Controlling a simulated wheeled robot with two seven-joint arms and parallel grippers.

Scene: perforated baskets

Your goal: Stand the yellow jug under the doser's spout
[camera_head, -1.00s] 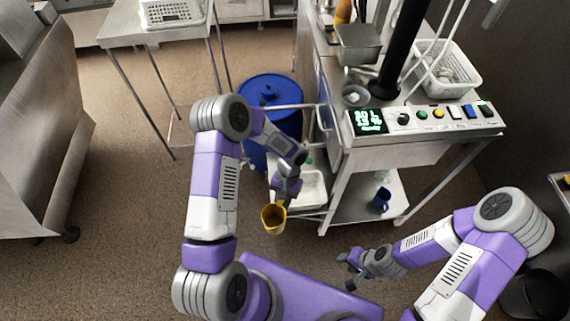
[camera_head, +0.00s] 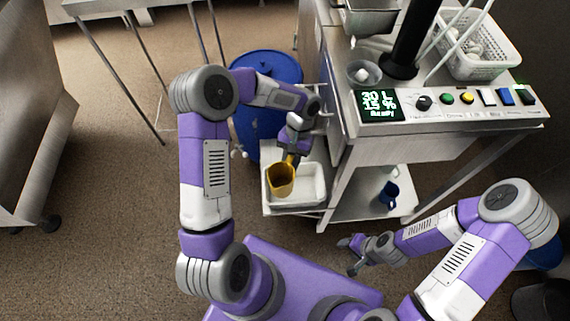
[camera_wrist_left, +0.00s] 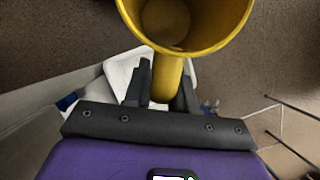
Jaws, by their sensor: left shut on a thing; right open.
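The yellow jug (camera_head: 280,181) is held upright by my left gripper (camera_head: 292,155), out in front of the machine's left side. In the left wrist view the jug (camera_wrist_left: 185,22) shows its open mouth, and the left gripper (camera_wrist_left: 167,88) is shut on its handle. In the head view the jug overlaps a white tray (camera_head: 312,186); I cannot tell its height above it. The doser looks to be the steel machine with a lit display (camera_head: 380,106); I cannot make out its spout. My right gripper (camera_head: 352,256) is open and empty, low in front of the machine.
A blue drum (camera_head: 262,68) stands behind my left forearm. A blue mug (camera_head: 389,194) is on the machine's lower shelf (camera_head: 352,203). A white perforated basket (camera_head: 480,48) sits on top of the machine.

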